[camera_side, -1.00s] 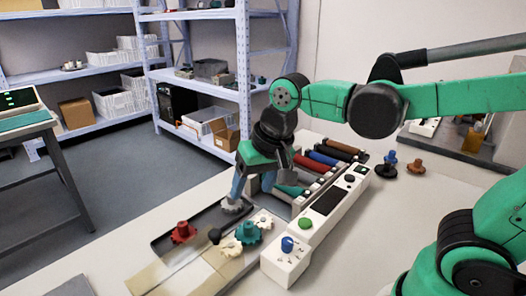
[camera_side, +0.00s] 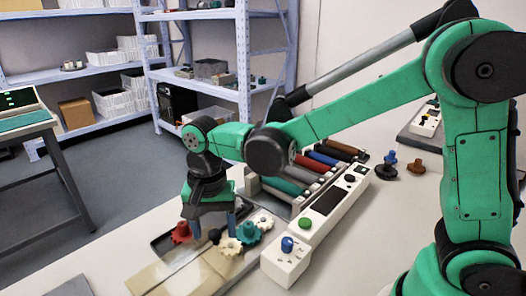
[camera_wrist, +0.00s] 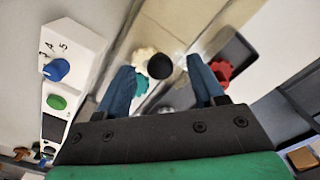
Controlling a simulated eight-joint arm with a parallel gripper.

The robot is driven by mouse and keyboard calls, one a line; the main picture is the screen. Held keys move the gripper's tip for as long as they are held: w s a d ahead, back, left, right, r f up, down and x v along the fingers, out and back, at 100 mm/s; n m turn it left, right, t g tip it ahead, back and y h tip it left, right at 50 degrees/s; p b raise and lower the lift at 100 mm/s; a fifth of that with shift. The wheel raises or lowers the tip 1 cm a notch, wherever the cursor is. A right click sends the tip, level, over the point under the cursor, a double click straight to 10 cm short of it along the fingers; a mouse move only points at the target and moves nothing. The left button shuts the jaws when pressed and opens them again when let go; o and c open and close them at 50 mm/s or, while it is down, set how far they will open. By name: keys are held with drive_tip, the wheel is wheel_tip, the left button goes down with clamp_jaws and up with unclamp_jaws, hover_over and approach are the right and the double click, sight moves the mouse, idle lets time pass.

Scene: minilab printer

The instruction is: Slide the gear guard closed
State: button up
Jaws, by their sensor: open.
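A black round knob (camera_side: 214,235) stands beside the gears at the near end of the machine; it appears to be the gear guard's handle. What looks like a clear guard panel (camera_side: 205,262) lies over the tan plate, though its edges are hard to make out. My gripper (camera_side: 211,229) points down over the knob. In the wrist view, its open blue fingers (camera_wrist: 162,66) stand on either side of the black knob (camera_wrist: 160,66), with gaps showing. A teal gear (camera_side: 248,233) and white gears (camera_side: 230,247) sit to the knob's right, partly unguarded.
A red gear (camera_side: 181,232) lies in a dark tray (camera_side: 162,244) left of the knob. The white control panel (camera_side: 288,262) with a blue knob (camera_side: 288,243) and green button (camera_side: 305,223) borders the right. Coloured rollers (camera_side: 310,165) lie behind.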

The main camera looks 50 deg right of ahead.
drive_tip(key=shift+f, duration=0.2)
clamp_jaws()
idle(1.3)
